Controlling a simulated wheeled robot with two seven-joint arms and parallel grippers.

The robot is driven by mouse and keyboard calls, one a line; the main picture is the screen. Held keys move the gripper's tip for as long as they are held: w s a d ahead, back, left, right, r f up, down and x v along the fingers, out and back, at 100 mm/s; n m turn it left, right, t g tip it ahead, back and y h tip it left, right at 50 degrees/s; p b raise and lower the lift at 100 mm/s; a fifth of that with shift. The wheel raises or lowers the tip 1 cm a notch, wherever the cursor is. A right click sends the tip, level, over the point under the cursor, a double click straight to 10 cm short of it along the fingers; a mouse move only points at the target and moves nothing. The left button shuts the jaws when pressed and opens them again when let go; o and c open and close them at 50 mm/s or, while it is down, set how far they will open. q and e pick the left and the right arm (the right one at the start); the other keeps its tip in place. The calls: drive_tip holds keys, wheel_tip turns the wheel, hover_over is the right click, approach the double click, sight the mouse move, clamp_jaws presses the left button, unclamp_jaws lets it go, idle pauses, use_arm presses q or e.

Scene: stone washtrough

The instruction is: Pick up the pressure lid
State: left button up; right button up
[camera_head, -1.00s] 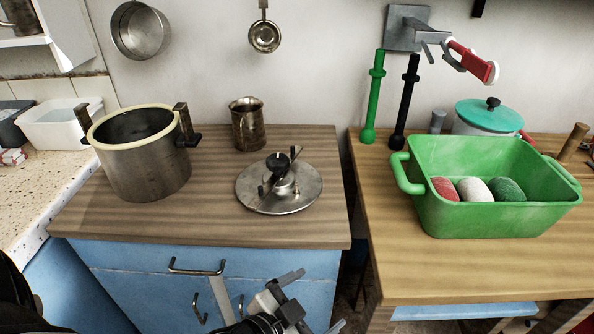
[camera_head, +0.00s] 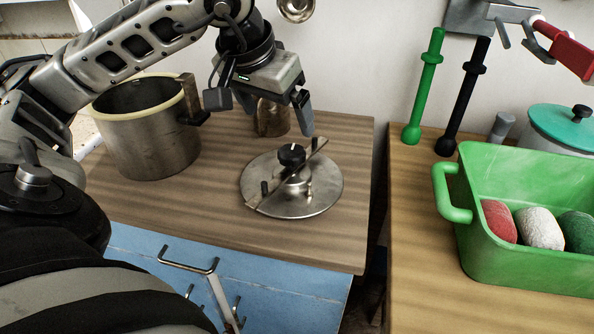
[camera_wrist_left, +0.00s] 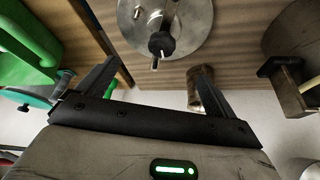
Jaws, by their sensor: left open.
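The pressure lid (camera_head: 322,196) is a round steel disc with a crossbar and a black knob (camera_head: 291,156). It lies flat on the brown wooden counter (camera_head: 215,221). My left gripper (camera_head: 260,110) is open and empty above and behind the lid, its fingers spread and pointing down. In the left wrist view the lid (camera_wrist_left: 196,38) is at the top, beyond the open fingers of the gripper (camera_wrist_left: 150,78), with a clear gap between. My right gripper is not in view.
A steel pot (camera_head: 151,141) with a cream rim stands left of the lid. A metal mug (camera_head: 272,119) stands behind, partly hidden by my gripper. A gap separates the right counter (camera_head: 417,246), where a green tub (camera_head: 505,260) holds balls. Counter in front of the lid is clear.

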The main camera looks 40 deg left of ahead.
sight(292, 153)
use_arm(q)
drive_tip(key=b+x, duration=0.1)
drive_tip(key=x, duration=0.8)
drive_tip(key=shift+d+f, duration=0.1)
drive_tip(key=shift+f, duration=0.25)
drive_tip(key=x, duration=0.5)
drive_tip(key=shift+s+f, duration=0.15)
drive_tip(key=shift+s, duration=0.15)
drive_tip(key=shift+a, duration=0.2)
drive_tip(key=c, duration=1.5)
